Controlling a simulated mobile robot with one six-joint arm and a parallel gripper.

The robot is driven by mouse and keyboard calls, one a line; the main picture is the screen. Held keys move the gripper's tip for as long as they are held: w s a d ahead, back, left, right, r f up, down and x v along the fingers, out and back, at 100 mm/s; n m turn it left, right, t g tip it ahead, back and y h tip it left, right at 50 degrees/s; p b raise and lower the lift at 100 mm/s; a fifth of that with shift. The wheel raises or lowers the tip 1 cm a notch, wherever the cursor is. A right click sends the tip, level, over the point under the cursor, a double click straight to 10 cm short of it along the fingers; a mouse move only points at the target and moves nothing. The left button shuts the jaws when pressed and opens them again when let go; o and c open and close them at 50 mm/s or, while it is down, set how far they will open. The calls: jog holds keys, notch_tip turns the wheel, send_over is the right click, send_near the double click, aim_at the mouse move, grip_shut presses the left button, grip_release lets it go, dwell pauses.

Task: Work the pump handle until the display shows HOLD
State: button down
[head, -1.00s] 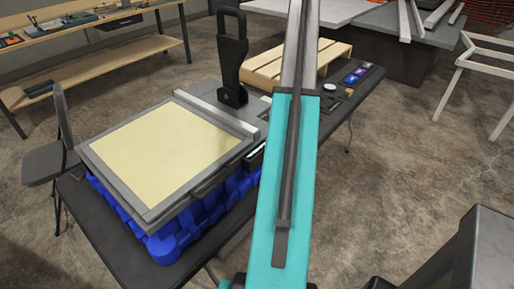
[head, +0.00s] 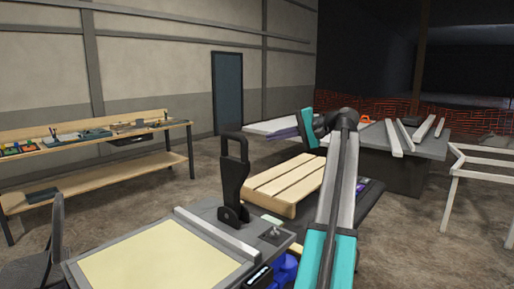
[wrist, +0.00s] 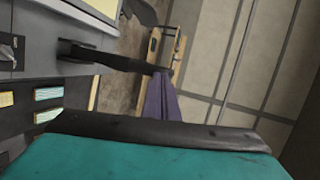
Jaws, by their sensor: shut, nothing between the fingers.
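The black pump handle (head: 234,178) stands upright at the back of the console (head: 192,222), with a looped grip at its top. In the wrist view the pump handle (wrist: 118,60) shows as a dark bar reaching rightward from the console. My gripper (head: 270,137) has purple-grey fingers pressed together. In the head view it is right of the handle's top; contact is not visible. In the wrist view the fingers (wrist: 160,80) appear close by the handle's far end. A small dark panel with pale marks (head: 258,277) sits on the console's front edge; its text is unreadable.
The console has a cream panel (head: 150,260) in front of the handle. A wooden pallet (head: 285,185) lies right of it. A workbench (head: 90,135) with tools stands at the back left. A grey table with beams (head: 400,150) is at the back right.

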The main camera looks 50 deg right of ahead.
jog(key=shift+m+h, duration=0.4)
jog(key=shift+h, duration=0.1)
jog(key=s, duration=0.1)
jog(key=s+d, duration=0.1)
jog(key=s, duration=0.1)
jog(key=s+d, duration=0.1)
jog(key=s, duration=0.1)
jog(key=shift+d+f+b, duration=0.25)
jog(key=shift+f+b, duration=0.05)
jog(key=shift+f, duration=0.05)
jog(key=r+p+x, duration=0.1)
jog(key=p+x, duration=0.3)
jog(key=x, duration=0.9)
jog(key=shift+w, duration=0.65)
jog(key=shift+a+r, duration=0.1)
